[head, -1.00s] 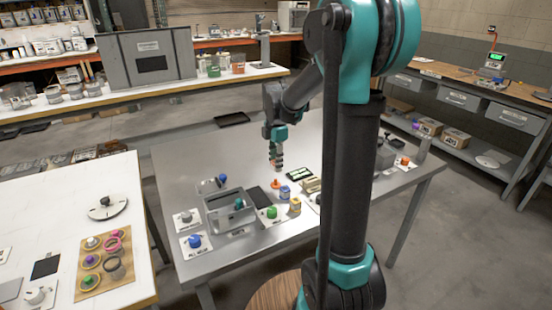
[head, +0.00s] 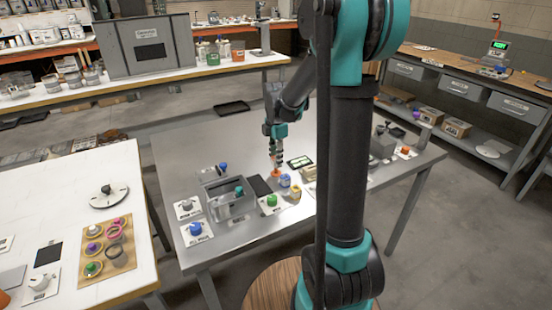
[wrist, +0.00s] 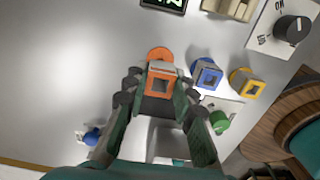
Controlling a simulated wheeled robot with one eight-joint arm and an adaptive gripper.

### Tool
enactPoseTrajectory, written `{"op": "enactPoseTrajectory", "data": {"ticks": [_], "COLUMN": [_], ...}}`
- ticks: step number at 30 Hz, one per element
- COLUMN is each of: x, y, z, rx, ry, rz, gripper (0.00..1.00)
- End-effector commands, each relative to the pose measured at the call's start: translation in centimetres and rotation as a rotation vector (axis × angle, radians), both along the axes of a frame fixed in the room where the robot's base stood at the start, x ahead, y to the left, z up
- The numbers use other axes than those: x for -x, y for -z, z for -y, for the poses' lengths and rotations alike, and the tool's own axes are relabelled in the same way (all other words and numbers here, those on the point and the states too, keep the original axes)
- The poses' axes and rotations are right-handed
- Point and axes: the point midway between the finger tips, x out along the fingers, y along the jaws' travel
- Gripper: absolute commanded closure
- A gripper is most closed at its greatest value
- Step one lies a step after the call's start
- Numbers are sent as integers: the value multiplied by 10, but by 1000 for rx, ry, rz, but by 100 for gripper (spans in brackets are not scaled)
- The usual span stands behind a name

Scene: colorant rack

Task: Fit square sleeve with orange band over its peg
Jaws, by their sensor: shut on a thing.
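My gripper (head: 277,155) is shut on a grey square sleeve with an orange band (wrist: 163,84), held upright; its square opening shows between the fingers in the wrist view. An orange round base (wrist: 159,53) lies on the table and shows just past the sleeve's far edge; in the head view it is an orange disc (head: 275,173) right under the gripper. The peg is hidden, and I cannot tell whether the sleeve is around it.
A blue square piece (wrist: 207,73) and a yellow square piece (wrist: 245,83) stand close on the right. A green knob (wrist: 218,122) is nearer, a grey open bin (head: 232,208) to the left.

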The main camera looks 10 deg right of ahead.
Motion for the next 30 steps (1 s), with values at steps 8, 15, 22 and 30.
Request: {"op": "enactPoseTrajectory", "data": {"ticks": [8,15,22,30], "x": [0,0,0,0], "y": [4,9,14,20], "z": [0,0,0,0], "rx": [0,0,0,0], "ry": [0,0,0,0], "rz": [0,0,0,0], "gripper": [91,91,91,91]}}
